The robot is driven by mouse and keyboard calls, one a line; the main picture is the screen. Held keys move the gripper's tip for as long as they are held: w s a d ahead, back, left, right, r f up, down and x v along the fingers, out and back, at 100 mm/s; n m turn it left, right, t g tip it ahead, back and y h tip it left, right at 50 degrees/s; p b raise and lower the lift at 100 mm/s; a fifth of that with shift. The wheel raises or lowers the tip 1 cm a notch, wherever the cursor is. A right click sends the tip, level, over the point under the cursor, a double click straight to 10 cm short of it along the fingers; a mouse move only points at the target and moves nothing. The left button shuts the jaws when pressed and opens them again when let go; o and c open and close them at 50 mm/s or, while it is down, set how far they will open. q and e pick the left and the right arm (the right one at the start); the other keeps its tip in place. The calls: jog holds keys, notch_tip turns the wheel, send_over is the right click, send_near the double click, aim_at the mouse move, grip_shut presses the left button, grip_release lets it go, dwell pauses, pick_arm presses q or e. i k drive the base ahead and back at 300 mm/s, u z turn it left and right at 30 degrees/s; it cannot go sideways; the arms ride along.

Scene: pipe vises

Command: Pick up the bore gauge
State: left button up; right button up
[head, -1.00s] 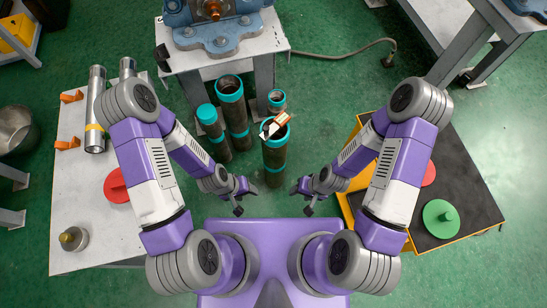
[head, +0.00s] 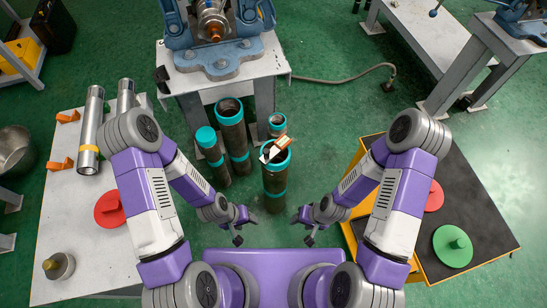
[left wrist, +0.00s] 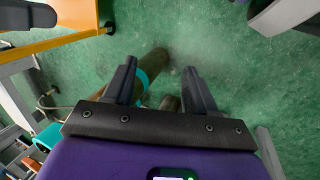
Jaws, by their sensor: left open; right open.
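I cannot tell for certain which thing is the bore gauge. A small white and brown item (head: 272,150) lies across the teal-rimmed mouth of the front standing pipe (head: 274,187); its shape is too small to make out. My left gripper (head: 238,240) is open and empty, below and left of that pipe in the head view. In the left wrist view its two fingers (left wrist: 160,88) are spread, with a teal-banded pipe (left wrist: 152,72) seen beyond them, apart from them. My right gripper (head: 309,240) is open and empty, to the right of the pipe's foot.
Several pipes (head: 232,140) stand before the blue vise (head: 218,55) on its table. The left table (head: 100,245) bears silver cylinders (head: 90,130), a red disc (head: 109,208) and a brass-knobbed pot (head: 59,266). The right black-topped cart (head: 480,215) bears a green disc (head: 453,246).

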aim_at(283, 141)
jog(key=k, duration=0.5)
jog(key=u, duration=1.7)
jog(key=k, duration=0.75)
jog(key=z, duration=1.2)
jog(key=i, duration=1)
